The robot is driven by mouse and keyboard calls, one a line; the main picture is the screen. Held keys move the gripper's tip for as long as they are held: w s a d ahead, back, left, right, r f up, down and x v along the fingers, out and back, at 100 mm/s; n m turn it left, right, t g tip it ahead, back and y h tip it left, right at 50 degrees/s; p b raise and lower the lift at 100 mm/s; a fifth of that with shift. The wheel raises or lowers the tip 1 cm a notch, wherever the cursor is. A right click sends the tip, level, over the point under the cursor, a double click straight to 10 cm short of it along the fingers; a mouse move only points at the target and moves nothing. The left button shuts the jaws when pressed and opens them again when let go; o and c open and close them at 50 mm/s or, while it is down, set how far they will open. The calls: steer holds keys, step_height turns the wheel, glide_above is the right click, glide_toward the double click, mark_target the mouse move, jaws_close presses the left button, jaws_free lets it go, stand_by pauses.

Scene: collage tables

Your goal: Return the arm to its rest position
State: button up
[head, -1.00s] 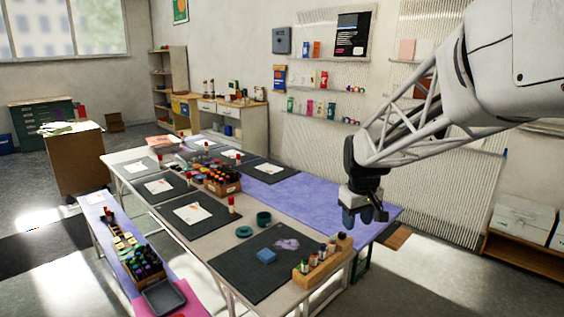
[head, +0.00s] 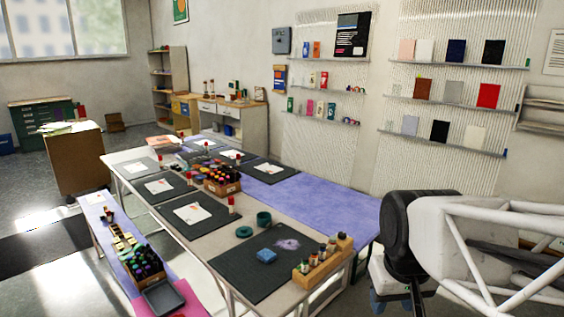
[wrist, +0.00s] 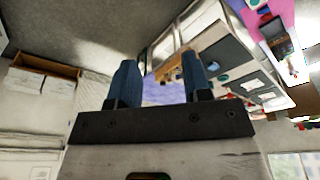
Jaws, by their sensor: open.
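My gripper (wrist: 160,78) shows in the wrist view with its two blue fingers apart and nothing between them. In the head view my arm is folded low at the right side, off the right end of the long table (head: 219,244). The fingers are mostly hidden there; only a little blue shows low beside the arm. In the wrist view the table appears tilted, beyond the fingers and to the right.
Wall shelves (head: 455,65) stand behind. A low side table with a grey tray (head: 163,297) is at left.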

steer(key=shift+m, duration=0.4)
steer(key=s, duration=0.1)
steer(key=s+f, duration=0.1)
steer(key=s, duration=0.3)
steer(key=shift+s+f, duration=0.15)
steer(key=shift+f, duration=0.2)
